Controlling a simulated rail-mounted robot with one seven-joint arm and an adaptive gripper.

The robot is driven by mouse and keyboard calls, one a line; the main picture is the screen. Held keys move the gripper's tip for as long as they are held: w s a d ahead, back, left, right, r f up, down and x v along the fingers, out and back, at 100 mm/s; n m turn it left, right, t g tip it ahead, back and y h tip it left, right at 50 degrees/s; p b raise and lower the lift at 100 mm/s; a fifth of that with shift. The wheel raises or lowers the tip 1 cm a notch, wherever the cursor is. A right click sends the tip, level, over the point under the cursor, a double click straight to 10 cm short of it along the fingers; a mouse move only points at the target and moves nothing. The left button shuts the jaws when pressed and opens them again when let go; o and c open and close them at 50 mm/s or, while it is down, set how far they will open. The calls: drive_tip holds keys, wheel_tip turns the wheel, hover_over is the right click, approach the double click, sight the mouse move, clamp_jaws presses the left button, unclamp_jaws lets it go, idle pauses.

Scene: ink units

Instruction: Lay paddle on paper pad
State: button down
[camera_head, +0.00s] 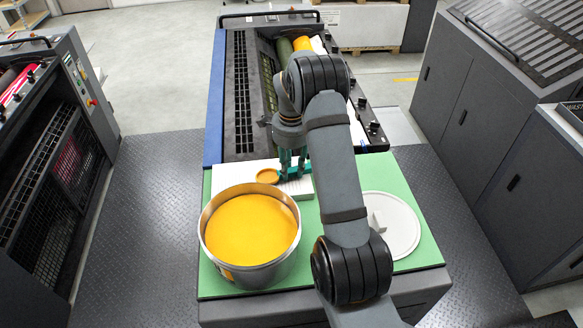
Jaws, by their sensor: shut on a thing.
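The paddle (267,176) has a round end coated in orange-yellow and shows just left of my gripper (292,176). My gripper has teal fingers pointing down and is shut on the paddle, whose handle is partly hidden by the fingers. The white paper pad (228,173) lies on the green mat behind the ink tin. The paddle's round end appears over the pad's middle. I cannot tell whether it touches the pad or hangs just above it. My arm hides the area to the right of the gripper.
A large open metal tin (207,246) of yellow ink stands on the green mat (302,262) in front of the pad. A pale round lid (402,232) lies at right, partly behind my arm. The press (240,95) rises behind. Dark cabinets (480,140) stand at right.

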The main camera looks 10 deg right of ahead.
sight(291, 171)
drive_tip(key=c, duration=1.4)
unclamp_jaws()
drive_tip(key=shift+f, duration=0.1)
wheel_tip(291, 171, up, 12)
drive_tip(key=shift+r+b, duration=0.15)
drive_tip(key=shift+b, duration=0.35)
